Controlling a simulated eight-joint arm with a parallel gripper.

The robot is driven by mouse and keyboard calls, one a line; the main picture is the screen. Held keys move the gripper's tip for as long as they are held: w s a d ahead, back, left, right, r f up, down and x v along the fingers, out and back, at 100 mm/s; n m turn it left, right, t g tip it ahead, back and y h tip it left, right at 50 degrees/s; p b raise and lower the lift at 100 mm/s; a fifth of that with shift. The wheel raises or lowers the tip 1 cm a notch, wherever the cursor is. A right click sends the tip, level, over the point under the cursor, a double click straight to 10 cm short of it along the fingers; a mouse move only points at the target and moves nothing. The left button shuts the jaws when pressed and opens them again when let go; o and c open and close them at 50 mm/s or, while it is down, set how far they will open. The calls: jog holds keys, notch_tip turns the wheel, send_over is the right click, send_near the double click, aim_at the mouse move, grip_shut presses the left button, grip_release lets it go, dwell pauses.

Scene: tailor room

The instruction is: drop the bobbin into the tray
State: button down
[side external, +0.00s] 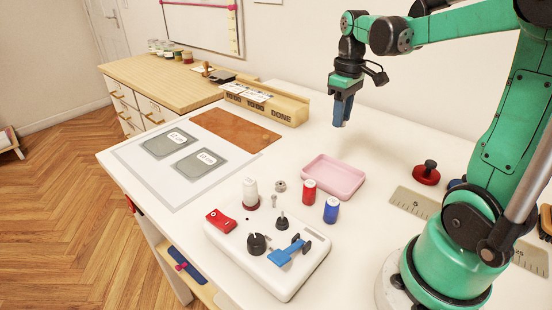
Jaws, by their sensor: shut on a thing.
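My gripper (342,116) hangs pointing down in the air, behind and above the pink tray. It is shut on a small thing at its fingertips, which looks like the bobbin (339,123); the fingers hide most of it. The pink tray (333,177) is shallow, lies flat on the white table and looks empty. A gap of air separates the gripper from the tray and table.
Red (309,191) and blue (331,210) thread spools stand just in front of the tray. A small metal part (280,186) lies left of it. A red-based knob (427,173) stands right.

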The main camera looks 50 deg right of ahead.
jog(key=shift+s+d+f, duration=0.25)
jog(key=shift+s+d, duration=0.05)
jog(key=shift+d, duration=0.05)
jog(key=shift+f, duration=2.85)
jog(key=c, duration=0.5)
grip_release()
jog(key=shift+c, duration=0.2)
